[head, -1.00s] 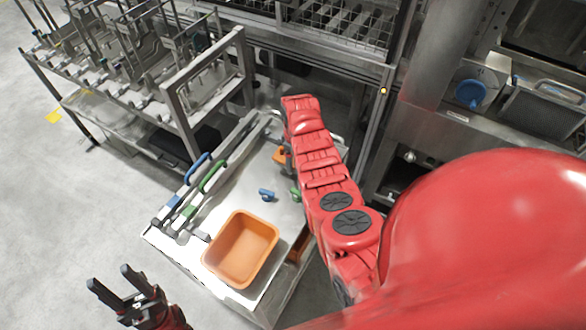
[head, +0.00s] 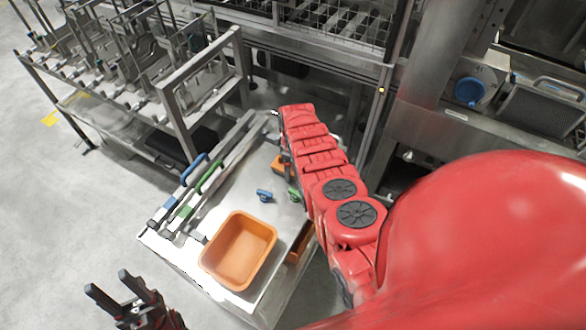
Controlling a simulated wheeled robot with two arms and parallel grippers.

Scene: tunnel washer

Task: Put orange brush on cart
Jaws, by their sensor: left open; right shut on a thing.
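An orange piece, apparently the orange brush (head: 278,165), shows at the left edge of my red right arm, over the far part of the steel cart (head: 222,205). Most of it is hidden by the arm. My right gripper (head: 286,159) is almost wholly hidden behind the arm; it is shut on the orange brush, which moves with the arm. I cannot tell whether the brush touches the cart top. My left gripper (head: 122,290) is open and empty at the lower left, apart from the cart's front left side.
On the cart are an orange tub (head: 240,250), a blue brush (head: 264,195), a green brush (head: 294,195), and long tools with blue (head: 193,170) and green (head: 209,178) handles. A steel rack (head: 200,85) stands behind left. The cart top between tools and tub is partly clear.

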